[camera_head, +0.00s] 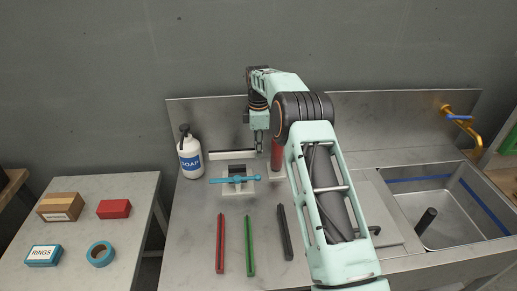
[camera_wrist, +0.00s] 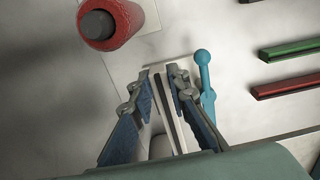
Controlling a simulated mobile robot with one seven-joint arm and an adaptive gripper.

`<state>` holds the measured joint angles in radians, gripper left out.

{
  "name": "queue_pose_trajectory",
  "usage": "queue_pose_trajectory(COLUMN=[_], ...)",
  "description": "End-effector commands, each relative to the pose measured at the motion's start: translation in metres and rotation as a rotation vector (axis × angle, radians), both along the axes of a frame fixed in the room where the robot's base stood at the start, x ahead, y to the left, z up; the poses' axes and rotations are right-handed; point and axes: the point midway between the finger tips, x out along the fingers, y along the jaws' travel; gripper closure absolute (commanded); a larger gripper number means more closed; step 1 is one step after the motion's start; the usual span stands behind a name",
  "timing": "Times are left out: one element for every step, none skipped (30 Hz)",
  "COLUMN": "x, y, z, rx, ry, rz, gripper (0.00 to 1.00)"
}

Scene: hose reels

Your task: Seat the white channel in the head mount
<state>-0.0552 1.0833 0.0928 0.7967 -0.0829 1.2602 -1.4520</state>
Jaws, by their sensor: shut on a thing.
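My gripper (camera_head: 258,152) is shut on the white channel (camera_head: 228,155), holding it near its right end in the head view. In the wrist view the white channel (camera_wrist: 166,95) runs between the blue-padded fingers of my gripper (camera_wrist: 160,85), with a dark groove along it. A white mount with a dark centre (camera_head: 237,170) and a blue ball-ended handle (camera_head: 222,180) sits just in front of the channel in the head view. The blue handle (camera_wrist: 205,80) stands beside the right finger in the wrist view. The channel's contact with the mount cannot be made out.
A red cylinder (camera_head: 277,155) stands close to the right of my gripper. A soap bottle (camera_head: 190,155) is at the left. Red (camera_head: 220,243), green (camera_head: 250,246) and dark (camera_head: 284,232) channels lie in front. A sink (camera_head: 440,215) is at the right.

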Motion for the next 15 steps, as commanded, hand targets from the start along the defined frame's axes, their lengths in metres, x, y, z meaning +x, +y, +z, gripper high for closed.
queue_pose_trajectory(x=[0.000, 0.000, 0.000, 0.000, 0.000, 0.000, 0.000, 0.000, 0.000, 0.000, 0.000, -0.001, -0.001, -0.001, -0.001], y=[0.000, 0.000, 0.000, 0.000, 0.000, 0.000, 0.000, 0.000, 0.000, 0.000, 0.000, 0.000, 0.000, 0.000, 0.000], z=[-0.006, -0.008, -0.012, -0.014, -0.017, -0.020, -0.022, -0.025, -0.028, -0.030, -0.033, -0.036, -0.038, -0.041, -0.044], rx=[0.000, 0.000, 0.000, 0.000, 0.000, 0.000, 0.000, 0.000, 0.000, 0.000, 0.000, 0.000, 0.000, 0.000, 0.000], ry=[0.000, 0.000, 0.000, 0.001, 0.001, 0.001, 0.001, 0.001, 0.001, 0.001, 0.001, 0.002, 0.002, 0.002, 0.002], rz=[0.000, 0.000, -0.001, -0.001, -0.001, -0.001, -0.001, -0.001, -0.001, -0.001, -0.001, -0.001, -0.001, -0.001, -0.001], gripper=[1.00, 1.00, 1.00, 1.00, 1.00, 1.00, 1.00, 1.00, 1.00, 1.00, 1.00, 1.00, 1.00, 1.00, 1.00])
